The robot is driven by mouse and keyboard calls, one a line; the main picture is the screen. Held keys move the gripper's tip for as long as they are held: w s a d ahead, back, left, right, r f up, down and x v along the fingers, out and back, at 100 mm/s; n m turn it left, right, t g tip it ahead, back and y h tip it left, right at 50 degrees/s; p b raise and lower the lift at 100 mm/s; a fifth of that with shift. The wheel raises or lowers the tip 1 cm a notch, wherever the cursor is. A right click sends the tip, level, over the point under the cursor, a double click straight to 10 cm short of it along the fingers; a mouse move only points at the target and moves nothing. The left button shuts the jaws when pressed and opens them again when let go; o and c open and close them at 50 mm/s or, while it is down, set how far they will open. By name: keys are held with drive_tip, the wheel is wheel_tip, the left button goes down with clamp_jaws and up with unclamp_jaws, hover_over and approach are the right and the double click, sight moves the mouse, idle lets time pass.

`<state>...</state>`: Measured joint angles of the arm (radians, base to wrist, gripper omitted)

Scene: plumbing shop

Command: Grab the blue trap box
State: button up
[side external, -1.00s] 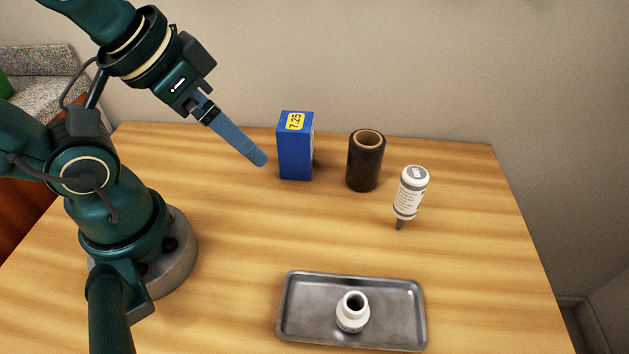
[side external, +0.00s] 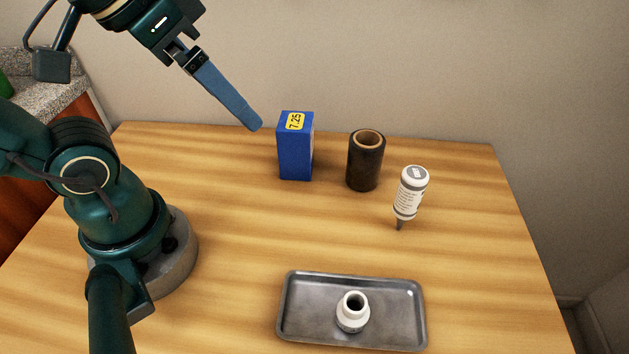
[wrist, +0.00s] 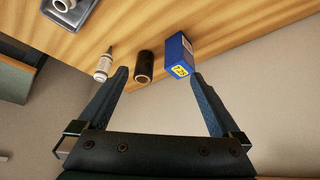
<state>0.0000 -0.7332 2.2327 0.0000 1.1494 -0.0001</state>
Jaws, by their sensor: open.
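The blue trap box (side external: 295,150) stands upright on the wooden table, with a yellow label marked 7.25 near its top. It also shows in the wrist view (wrist: 178,55), beside the tip of the right-hand finger. My gripper (side external: 258,126) is in the air to the left of the box's upper part, pointing down and right. In the wrist view my gripper (wrist: 158,72) has its two blue fingers spread wide with nothing held between them. Whether a finger touches the box is not clear, but the side view shows a gap.
A dark brown roll (side external: 365,162) stands close to the right of the box. A white bottle (side external: 410,193) stands nozzle down farther right. A grey metal tray (side external: 394,320) at the front holds a white fitting (side external: 352,312). A wall rises behind the table. The table's middle is clear.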

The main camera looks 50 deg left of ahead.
drive_tip(key=a+f+m+g+y, duration=0.2)
drive_tip(key=a+f+m+y, duration=0.15)
drive_tip(key=m, duration=0.35)
wheel_tip(320, 180, up, 3)
drive_tip(key=m+t+y, duration=0.6)
drive_tip(key=m, duration=1.4)
hover_over(293, 145)
drive_tip(key=w, duration=0.1)
drive_tip(key=f, duration=1.4)
drive_tip(key=shift+s+a+f, duration=0.1)
drive_tip(key=shift+a+f, duration=0.05)
drive_tip(key=shift+a, duration=0.25)
drive_tip(key=shift+f, duration=0.55)
drive_tip(key=shift+x, duration=2.6)
drive_tip(key=shift+c, duration=0.3)
drive_tip(key=c, duration=1.5)
